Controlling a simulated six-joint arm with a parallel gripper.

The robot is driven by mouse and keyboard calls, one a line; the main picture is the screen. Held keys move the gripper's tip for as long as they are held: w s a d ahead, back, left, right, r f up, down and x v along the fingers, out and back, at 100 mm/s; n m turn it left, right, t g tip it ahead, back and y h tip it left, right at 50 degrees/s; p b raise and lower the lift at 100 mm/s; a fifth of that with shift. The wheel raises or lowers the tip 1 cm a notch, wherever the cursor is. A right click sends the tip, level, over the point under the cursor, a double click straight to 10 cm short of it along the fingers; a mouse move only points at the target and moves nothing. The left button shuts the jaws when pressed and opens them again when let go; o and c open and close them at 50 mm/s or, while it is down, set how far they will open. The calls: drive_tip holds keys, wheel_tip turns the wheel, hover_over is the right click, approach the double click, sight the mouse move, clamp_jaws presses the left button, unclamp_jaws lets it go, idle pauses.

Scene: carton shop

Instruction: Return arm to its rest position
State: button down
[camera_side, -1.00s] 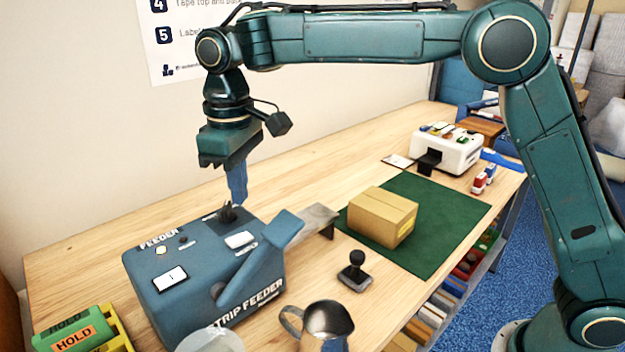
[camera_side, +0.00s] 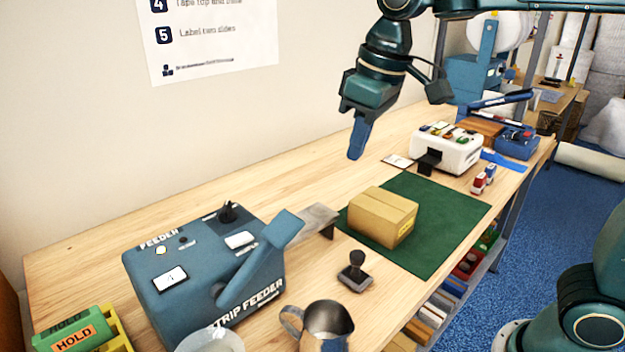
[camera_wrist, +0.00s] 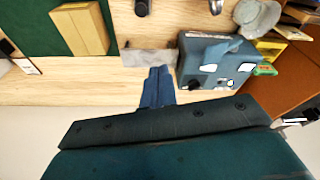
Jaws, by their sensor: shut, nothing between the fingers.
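My gripper (camera_side: 357,148) hangs above the back part of the wooden bench (camera_side: 150,212) in the side view, behind the green mat and apart from everything below it. Its blue fingers are shut together with nothing between them. In the wrist view the gripper (camera_wrist: 158,72) also shows shut and empty. A closed brown carton (camera_side: 383,217) sits on the green mat (camera_side: 440,240). The blue strip feeder (camera_side: 205,275) stands at the front left of the bench, away from my gripper.
A white dispenser (camera_side: 447,150) with several coloured items stands beyond the mat. A black-handled stamp (camera_side: 355,272) and a metal jug (camera_side: 327,320) stand near the front edge. Green HOLD labels (camera_side: 70,335) sit in a yellow holder at the left. The air around my gripper is clear.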

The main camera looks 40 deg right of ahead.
drive_tip(key=s+d+f+m+t, duration=0.1)
drive_tip(key=s+d+f, duration=0.2)
drive_tip(key=s, duration=0.5)
drive_tip(key=s+d+f+m+t, duration=0.2)
drive_tip(key=s+d, duration=0.3)
drive_tip(key=s, duration=0.4)
drive_tip(key=shift+d+f+h, duration=0.3)
drive_tip(key=shift+d+f, duration=0.05)
drive_tip(key=shift+f, duration=0.25)
drive_tip(key=shift+s, duration=0.1)
